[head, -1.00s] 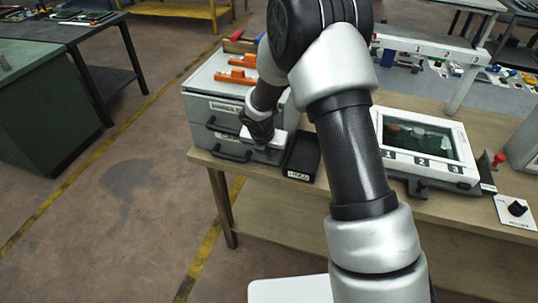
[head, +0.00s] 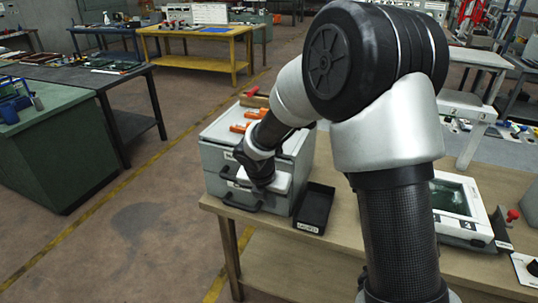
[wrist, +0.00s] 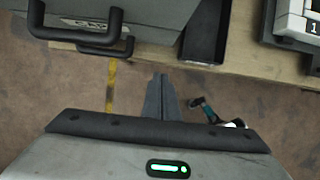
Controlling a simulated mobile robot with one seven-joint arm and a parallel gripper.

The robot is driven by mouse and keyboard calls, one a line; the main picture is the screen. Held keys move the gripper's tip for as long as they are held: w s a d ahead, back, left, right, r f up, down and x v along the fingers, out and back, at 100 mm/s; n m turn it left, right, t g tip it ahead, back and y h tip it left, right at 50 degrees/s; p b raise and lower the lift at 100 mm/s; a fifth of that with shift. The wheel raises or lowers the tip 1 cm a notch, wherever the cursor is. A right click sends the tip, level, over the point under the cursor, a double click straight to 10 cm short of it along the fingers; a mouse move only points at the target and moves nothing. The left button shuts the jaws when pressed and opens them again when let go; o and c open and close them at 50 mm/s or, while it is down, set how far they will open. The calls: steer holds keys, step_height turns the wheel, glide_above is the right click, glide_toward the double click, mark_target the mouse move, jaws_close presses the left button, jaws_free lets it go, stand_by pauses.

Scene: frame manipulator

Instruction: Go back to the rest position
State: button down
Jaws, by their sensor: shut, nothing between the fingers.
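My gripper shows in the wrist view (wrist: 161,97) with its two dark fingers shut together and nothing between them. In that view the fingers are over the floor, just off the front edge of the bench, apart from the drawer handles (wrist: 85,45). In the head view my arm reaches across the middle, and its wrist is in front of the grey drawer cabinet (head: 214,152). The fingertips are hidden there.
A black open bin (head: 315,207) stands beside the cabinet on the wooden bench (head: 345,232). Orange-handled tools (head: 240,128) lie on the cabinet. A white framed panel (head: 483,230) is at the right. The floor at the left is open up to a green workbench (head: 60,150).

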steer(key=s+d+r+m, duration=0.5)
steer(key=r+m, duration=0.3)
steer(key=r, duration=0.1)
steer(key=s+d+r+m, duration=0.5)
steer(key=s+r+m, duration=0.1)
steer(key=r+m, duration=0.15)
steer(key=s+d+r+m+y, duration=0.1)
steer(key=s+r+m, duration=0.2)
steer(key=s+m, duration=0.5)
steer(key=s+d+r+m+t+p, duration=0.1)
steer(key=s+r+m, duration=0.2)
steer(key=s+m, duration=0.5)
steer(key=shift+r+t+y, duration=0.25)
steer(key=shift+t+y, duration=0.05)
steer(key=shift+y, duration=0.1)
